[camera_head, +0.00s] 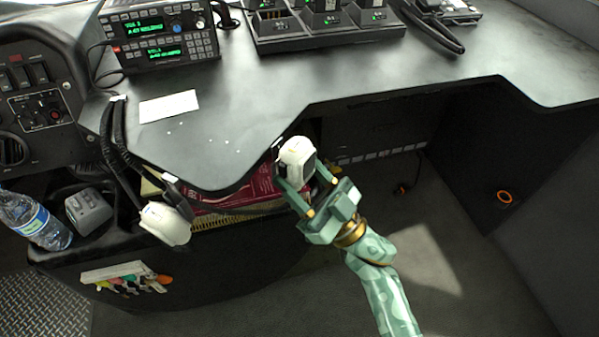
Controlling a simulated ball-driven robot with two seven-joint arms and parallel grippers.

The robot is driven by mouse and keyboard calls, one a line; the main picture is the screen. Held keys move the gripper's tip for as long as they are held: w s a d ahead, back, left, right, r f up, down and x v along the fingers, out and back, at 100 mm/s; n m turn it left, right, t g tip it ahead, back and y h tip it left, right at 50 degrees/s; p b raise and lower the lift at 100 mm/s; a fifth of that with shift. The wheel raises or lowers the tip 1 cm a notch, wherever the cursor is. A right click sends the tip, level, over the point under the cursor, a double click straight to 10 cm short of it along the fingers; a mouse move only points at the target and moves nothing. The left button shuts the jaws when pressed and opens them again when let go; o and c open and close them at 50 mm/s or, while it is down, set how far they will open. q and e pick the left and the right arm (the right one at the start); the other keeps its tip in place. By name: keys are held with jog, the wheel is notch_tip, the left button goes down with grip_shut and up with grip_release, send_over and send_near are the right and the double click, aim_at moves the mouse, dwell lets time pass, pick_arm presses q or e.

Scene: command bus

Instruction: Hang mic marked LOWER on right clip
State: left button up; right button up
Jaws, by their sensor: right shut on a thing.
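My right gripper (301,173) is shut on a white mic (295,152), held upright at the desk's front edge. A small part that may be the right clip (277,145) shows just left of this mic; the mic and fingers mostly hide it, and I cannot tell whether they touch. A second white mic (165,223) hangs below the desk edge at the left, by a clip-like bracket (172,183). No marking is readable on either mic. My left gripper is out of view.
A radio (160,36) with two green displays and a charger rack (325,28) stand on the dark desk (235,105). Black coiled cords (118,150) hang at the left. A water bottle (35,219) and a grey box (88,211) sit lower left. The floor at right is clear.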

aim_at(299, 192)
jog(key=shift+f, duration=0.15)
jog(key=shift+f+b, duration=0.3)
jog(key=shift+f, duration=0.2)
jog(key=shift+f, duration=0.1)
dwell(0.3)
jog(key=shift+f, duration=0.45)
jog(key=shift+f+b, duration=0.15)
jog(key=shift+b, duration=0.15)
jog(key=shift+f, duration=0.4)
jog(key=shift+f, duration=0.25)
dwell(0.6)
jog(key=o, duration=0.9)
